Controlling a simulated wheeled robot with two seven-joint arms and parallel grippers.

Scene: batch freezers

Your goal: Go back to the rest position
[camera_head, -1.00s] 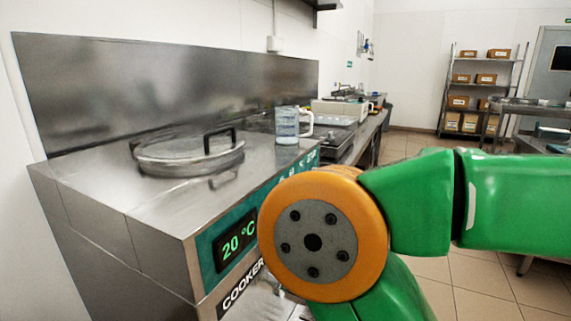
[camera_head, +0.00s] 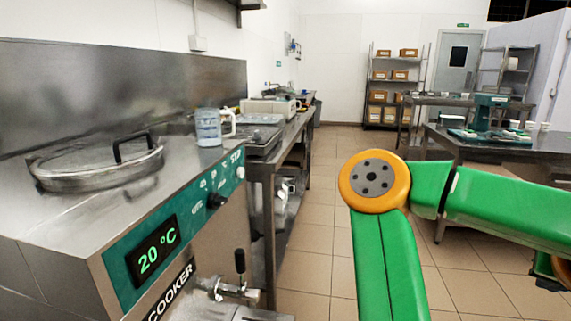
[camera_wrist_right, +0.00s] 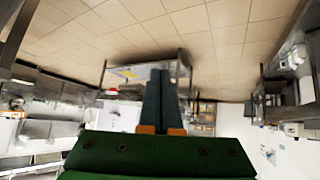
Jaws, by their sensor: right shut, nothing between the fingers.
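My right arm (camera_head: 392,235) is green with an orange joint and stands in the right half of the head view. Its lower part runs down out of the picture, so the gripper itself is not visible there. In the right wrist view my right gripper (camera_wrist_right: 160,80) shows its two dark fingers side by side, shut and empty. The fingers touch nothing that I can see. My left gripper is in neither view.
The steel cooker (camera_head: 75,250), showing 20 °C, stands at the left with a round handled lid (camera_head: 97,167) on top. A clear measuring jug (camera_head: 208,128) stands behind. Another table (camera_head: 490,150) is at the right. The tiled floor (camera_head: 310,240) between is free.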

